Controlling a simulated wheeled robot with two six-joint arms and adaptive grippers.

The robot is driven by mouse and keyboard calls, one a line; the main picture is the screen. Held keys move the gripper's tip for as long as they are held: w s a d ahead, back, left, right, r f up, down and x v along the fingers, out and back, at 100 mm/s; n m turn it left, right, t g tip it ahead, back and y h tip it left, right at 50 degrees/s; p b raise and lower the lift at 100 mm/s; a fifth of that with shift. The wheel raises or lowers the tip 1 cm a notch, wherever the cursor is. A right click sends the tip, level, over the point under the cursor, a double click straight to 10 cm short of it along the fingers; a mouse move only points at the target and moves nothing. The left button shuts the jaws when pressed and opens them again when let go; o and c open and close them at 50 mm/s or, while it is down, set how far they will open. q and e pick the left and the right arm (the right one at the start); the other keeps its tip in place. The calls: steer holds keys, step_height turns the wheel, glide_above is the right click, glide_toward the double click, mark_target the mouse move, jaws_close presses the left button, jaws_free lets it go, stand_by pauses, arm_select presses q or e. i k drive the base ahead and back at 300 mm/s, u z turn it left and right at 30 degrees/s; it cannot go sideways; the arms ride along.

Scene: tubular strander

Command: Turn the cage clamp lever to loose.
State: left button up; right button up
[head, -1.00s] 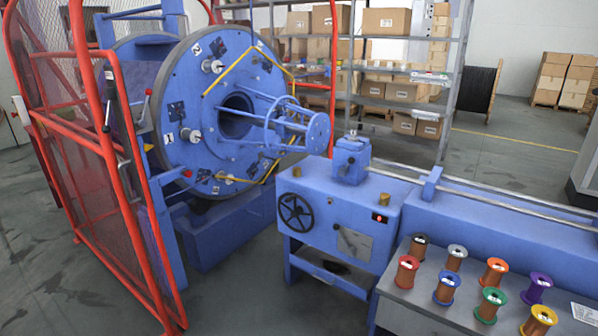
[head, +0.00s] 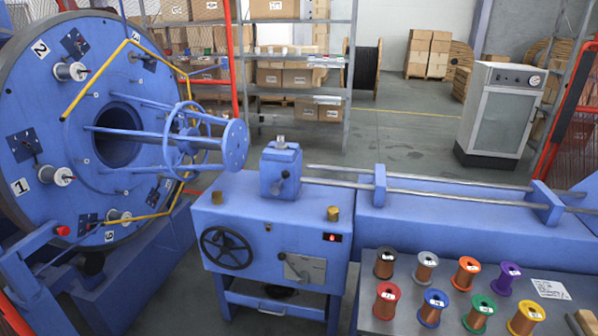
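Neither of my grippers is in view. The big blue cage disc (head: 95,195) stands at the left, with numbered spool positions around a dark central hole. No lever that I can clearly identify as the cage clamp lever shows in this view. A red knob (head: 63,230) sits on a blue bracket at the disc's lower left; I cannot tell whether it belongs to the clamp.
A grey table (head: 385,325) with several coloured wire spools is at the lower right. A grey cabinet (head: 500,115) stands behind.

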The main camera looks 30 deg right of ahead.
mark_target(275, 188)
steer(key=z, duration=0.65)
steer(key=i, duration=0.8)
steer(key=z, duration=0.85)
